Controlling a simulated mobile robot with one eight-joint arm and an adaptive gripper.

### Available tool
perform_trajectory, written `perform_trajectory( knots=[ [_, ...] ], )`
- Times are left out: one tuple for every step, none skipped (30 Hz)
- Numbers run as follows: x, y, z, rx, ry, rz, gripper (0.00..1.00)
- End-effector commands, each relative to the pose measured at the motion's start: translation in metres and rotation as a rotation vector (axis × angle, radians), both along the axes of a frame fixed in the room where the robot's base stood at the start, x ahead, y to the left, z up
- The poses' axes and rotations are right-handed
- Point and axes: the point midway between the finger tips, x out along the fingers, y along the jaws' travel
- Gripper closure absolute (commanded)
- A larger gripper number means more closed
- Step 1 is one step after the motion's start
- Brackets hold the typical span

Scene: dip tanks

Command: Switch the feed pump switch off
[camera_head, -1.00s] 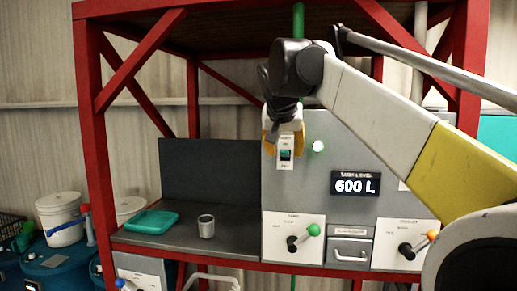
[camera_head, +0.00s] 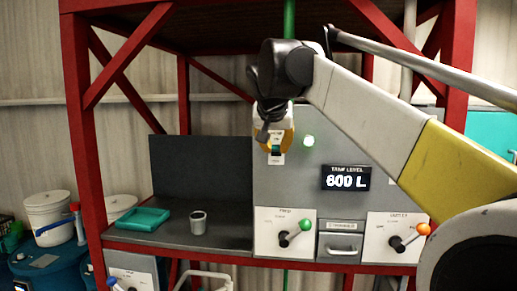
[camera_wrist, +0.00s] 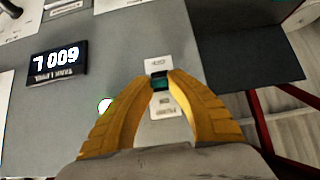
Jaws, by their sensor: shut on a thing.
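The feed pump switch (camera_head: 276,150) is a small rocker with a teal face on a white label plate, on the grey panel. It also shows in the wrist view (camera_wrist: 160,82), upside down, between my fingertips. My gripper (camera_head: 274,138) has yellow fingers and is in front of the switch, covering its upper part in the head view. In the wrist view my gripper (camera_wrist: 161,78) has its fingertips closed in on both sides of the switch. The rocker's exact tilt is hard to tell. A green lamp (camera_head: 309,141) is lit to the right of the switch.
The display (camera_head: 346,178) reads 600 L. Below are a green-knobbed lever (camera_head: 304,225), a drawer (camera_head: 340,248) and an orange-knobbed lever (camera_head: 423,229). A green tray (camera_head: 143,219) and a grey cup (camera_head: 198,223) stand on the shelf to the left.

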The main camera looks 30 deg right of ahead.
Motion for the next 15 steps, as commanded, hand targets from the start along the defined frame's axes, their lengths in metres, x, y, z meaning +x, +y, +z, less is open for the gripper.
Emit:
perform_trajectory(
  knots=[
    [0.0, 0.001, -0.004, -0.01, -0.014, 0.002, 1.0],
    [-0.001, 0.001, -0.005, -0.018, -0.025, 0.001, 1.0],
    [-0.001, 0.001, -0.006, -0.03, -0.043, 0.002, 1.0],
    [-0.002, 0.001, -0.007, -0.04, -0.057, 0.001, 1.0],
    [-0.002, 0.001, -0.008, -0.05, -0.073, 0.002, 1.0],
    [-0.002, 0.002, -0.01, -0.066, -0.096, 0.002, 1.0],
    [-0.002, 0.002, -0.011, -0.081, -0.116, 0.003, 1.0],
    [-0.003, 0.002, -0.012, -0.093, -0.135, 0.003, 1.0],
    [-0.003, 0.003, -0.014, -0.113, -0.164, 0.003, 1.0],
    [-0.003, 0.003, -0.015, -0.128, -0.186, 0.004, 1.0],
    [-0.004, 0.003, -0.016, -0.144, -0.208, 0.003, 1.0],
    [-0.004, 0.003, -0.018, -0.163, -0.24, 0.003, 1.0],
    [-0.004, 0.003, -0.019, -0.18, -0.263, 0.003, 1.0],
    [-0.004, 0.003, -0.02, -0.196, -0.287, 0.004, 1.0],
    [-0.004, 0.004, -0.021, -0.217, -0.319, 0.004, 1.0]
  ],
)
